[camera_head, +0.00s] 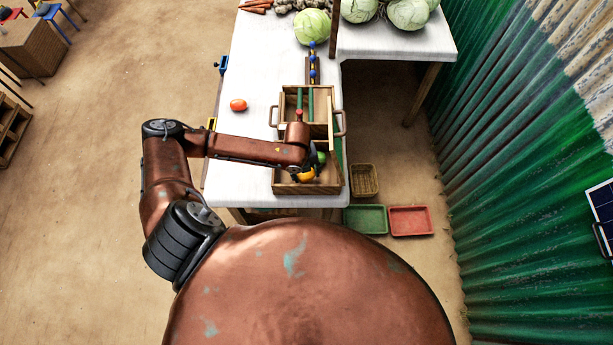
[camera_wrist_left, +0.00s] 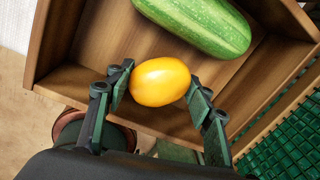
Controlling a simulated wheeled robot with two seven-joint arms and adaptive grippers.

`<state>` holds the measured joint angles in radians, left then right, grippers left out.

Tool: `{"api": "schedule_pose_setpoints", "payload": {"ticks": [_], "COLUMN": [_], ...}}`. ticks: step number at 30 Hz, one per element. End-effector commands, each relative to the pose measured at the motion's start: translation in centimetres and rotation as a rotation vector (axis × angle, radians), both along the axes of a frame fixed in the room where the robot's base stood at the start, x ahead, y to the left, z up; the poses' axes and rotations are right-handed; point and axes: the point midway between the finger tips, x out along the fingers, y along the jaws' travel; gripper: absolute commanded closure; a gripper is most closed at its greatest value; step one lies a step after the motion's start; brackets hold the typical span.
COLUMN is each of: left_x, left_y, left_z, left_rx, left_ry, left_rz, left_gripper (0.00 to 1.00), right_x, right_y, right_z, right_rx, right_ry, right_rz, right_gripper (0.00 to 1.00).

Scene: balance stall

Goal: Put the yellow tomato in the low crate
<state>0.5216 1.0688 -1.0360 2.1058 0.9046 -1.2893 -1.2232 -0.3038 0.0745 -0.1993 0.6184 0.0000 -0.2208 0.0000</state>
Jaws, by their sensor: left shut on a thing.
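The yellow tomato (camera_head: 306,175) is between the fingers of my left gripper (camera_head: 303,172), which is shut on it. In the left wrist view the tomato (camera_wrist_left: 160,82) shows clearly between the two fingertips of the left gripper (camera_wrist_left: 158,86). It is over the near part of a wooden crate (camera_head: 290,189); whether it touches the floor I cannot tell. The crate (camera_wrist_left: 62,82) also holds a striped green vegetable (camera_wrist_left: 205,25), just beyond the tomato. My wrist hides part of the crate in the head view. My right gripper is not in view.
A second wooden box with handles (camera_head: 338,122) stands just behind. An orange-red tomato (camera_head: 238,105) lies on the white table (camera_head: 240,150) to the left. Cabbages (camera_head: 313,27) are at the back. Green (camera_head: 365,218) and red (camera_head: 410,220) trays lie below, right of the table.

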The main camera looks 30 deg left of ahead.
Motion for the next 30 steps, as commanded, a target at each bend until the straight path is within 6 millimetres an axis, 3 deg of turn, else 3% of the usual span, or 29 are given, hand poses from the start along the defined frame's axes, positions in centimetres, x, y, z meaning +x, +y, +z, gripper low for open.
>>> {"api": "schedule_pose_setpoints", "payload": {"ticks": [4, 15, 16, 23, 30], "left_x": [0.0, 0.0, -0.1, 0.0, 0.0], "left_y": [-0.1, 0.0, 0.0, 0.0, 0.0], "left_z": [-2.2, -2.5, -2.6, -2.5, -2.5], "left_rx": [-0.001, -0.001, 0.000, -0.001, -0.001], "left_ry": [0.001, 0.001, 0.001, 0.001, 0.001], "left_rz": [0.000, 0.000, 0.000, 0.000, 0.000], "left_gripper": [0.77, 0.77, 0.51, 0.35, 0.34], "right_x": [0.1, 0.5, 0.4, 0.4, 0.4], "right_y": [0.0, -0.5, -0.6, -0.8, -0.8], "right_z": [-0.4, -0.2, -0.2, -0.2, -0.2], "right_rx": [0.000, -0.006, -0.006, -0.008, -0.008], "right_ry": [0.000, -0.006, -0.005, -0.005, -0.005], "right_rz": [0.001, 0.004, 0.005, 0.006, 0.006], "right_gripper": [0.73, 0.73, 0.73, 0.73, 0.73]}}
